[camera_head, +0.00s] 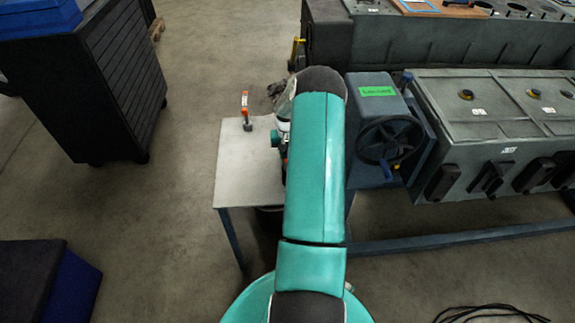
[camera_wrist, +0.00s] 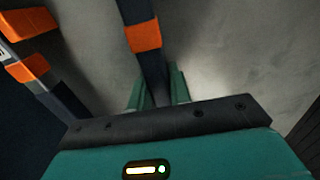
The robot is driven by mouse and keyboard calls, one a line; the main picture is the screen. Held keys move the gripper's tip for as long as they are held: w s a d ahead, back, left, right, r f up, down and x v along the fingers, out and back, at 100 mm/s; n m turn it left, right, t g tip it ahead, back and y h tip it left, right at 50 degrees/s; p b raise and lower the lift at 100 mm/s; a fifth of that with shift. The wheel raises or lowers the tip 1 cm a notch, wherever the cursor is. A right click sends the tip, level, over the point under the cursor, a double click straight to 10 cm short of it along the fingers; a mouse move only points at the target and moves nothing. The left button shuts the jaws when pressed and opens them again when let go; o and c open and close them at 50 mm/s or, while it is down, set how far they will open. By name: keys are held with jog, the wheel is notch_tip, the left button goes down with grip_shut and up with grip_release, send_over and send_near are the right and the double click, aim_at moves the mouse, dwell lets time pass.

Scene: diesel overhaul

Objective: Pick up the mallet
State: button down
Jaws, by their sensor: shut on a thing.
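My gripper (camera_wrist: 158,86) shows in the wrist view, its two teal fingers shut on a dark bar with an orange band (camera_wrist: 144,37). This looks like the mallet's handle. The bar runs up and out of the top of the picture, so I cannot see a mallet head on it. In the head view my own arm hides the gripper and whatever it holds.
A pale table (camera_head: 240,170) shows left of my arm, with an upright orange-and-dark tool (camera_head: 246,110) on it. A blue unit with a handwheel (camera_head: 390,140) and a grey engine block (camera_head: 500,120) stand right. A dark cabinet (camera_head: 110,80) stands left; open floor lies between.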

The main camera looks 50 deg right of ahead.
jog(key=shift+r, duration=0.15)
jog(key=shift+r, duration=0.6)
jog(key=s+d+r, duration=0.1)
jog(key=s+r, duration=1)
jog(key=s, duration=0.3)
jog(key=shift+r, duration=0.3)
jog(key=shift+d, duration=0.1)
jog(key=c, duration=2)
grip_release()
grip_shut()
